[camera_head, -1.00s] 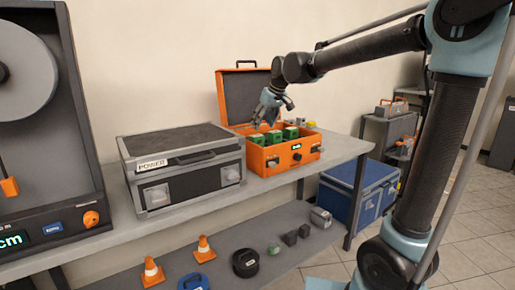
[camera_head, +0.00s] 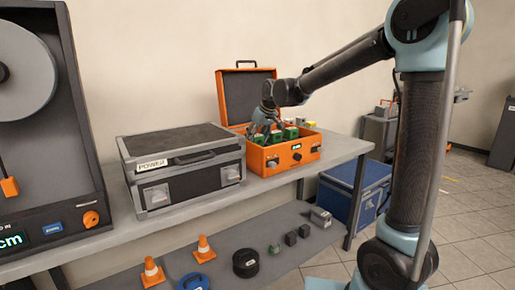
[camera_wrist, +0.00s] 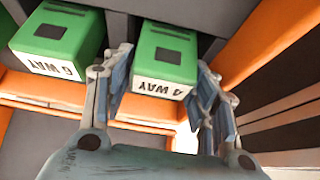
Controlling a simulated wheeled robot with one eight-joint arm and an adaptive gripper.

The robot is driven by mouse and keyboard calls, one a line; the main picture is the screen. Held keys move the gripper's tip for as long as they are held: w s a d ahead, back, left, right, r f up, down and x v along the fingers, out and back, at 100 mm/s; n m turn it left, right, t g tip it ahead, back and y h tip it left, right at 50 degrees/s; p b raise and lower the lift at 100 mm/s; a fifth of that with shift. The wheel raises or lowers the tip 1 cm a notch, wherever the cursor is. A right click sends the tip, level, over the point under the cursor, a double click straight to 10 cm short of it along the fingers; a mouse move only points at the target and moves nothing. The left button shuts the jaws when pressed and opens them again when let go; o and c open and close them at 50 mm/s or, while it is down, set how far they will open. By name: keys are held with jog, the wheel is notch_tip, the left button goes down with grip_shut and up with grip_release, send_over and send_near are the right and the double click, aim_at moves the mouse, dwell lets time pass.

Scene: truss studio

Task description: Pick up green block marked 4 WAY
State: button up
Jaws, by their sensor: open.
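The green block marked 4 WAY (camera_wrist: 165,62) lies in the open orange case (camera_head: 283,157). In the wrist view its white label with upside-down black letters faces my gripper (camera_wrist: 160,90). My gripper is open, with one finger on each side of the block near its labelled end; I cannot tell whether the fingers touch it. In the head view my gripper (camera_head: 262,127) points down into the case, and the blocks are partly hidden behind the front wall. A similar green block marked 6 WAY (camera_wrist: 62,38) lies to the left in the wrist view.
The case's raised lid (camera_head: 246,97) stands behind my gripper. A grey POWER case (camera_head: 181,168) stands to the left on the same bench (camera_head: 345,152). Orange cones (camera_head: 203,247) and small items lie on the lower shelf. A blue chest (camera_head: 352,192) stands at the right.

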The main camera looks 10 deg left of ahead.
jog(key=shift+c, duration=0.3)
jog(key=c, duration=0.9)
jog(key=shift+o, duration=0.2)
